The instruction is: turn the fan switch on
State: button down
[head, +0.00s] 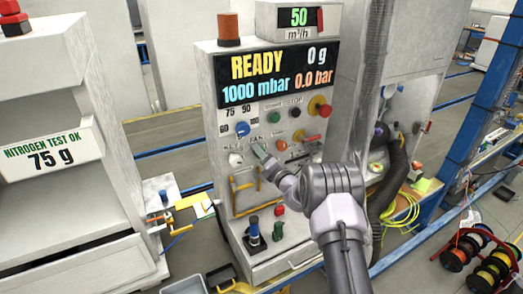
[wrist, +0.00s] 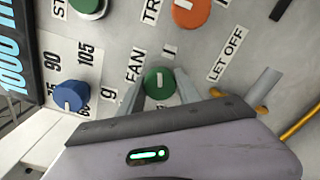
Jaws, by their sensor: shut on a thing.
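The fan switch is a round green knob (wrist: 158,79) beside the label FAN in the wrist view. A pale line on it runs roughly up and down in that picture, with a mark "I" (wrist: 168,51) just above. My gripper (wrist: 158,95) has one finger on each side of the knob and is shut on it. In the head view my gripper (head: 259,150) reaches the middle of the control panel (head: 207,110) from the lower right and mostly covers the switch.
A blue knob (wrist: 69,96) is left of the fan switch and an orange knob (wrist: 191,12) above it. A LET OFF label (wrist: 227,54) and a grey lever (wrist: 262,87) are to the right. The panel display (head: 278,75) reads READY. Dark hoses (head: 388,200) hang right of the panel.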

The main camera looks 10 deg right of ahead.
jog(key=shift+m+p, duration=0.85)
jog(key=shift+m, duration=1.25)
jog(key=c, duration=0.9)
grip_release()
jog(key=shift+o, duration=0.2)
jog(key=shift+s, duration=0.1)
jog(key=p+v, duration=0.2)
jog(key=v, duration=1.5)
jog(key=shift+s, duration=0.15)
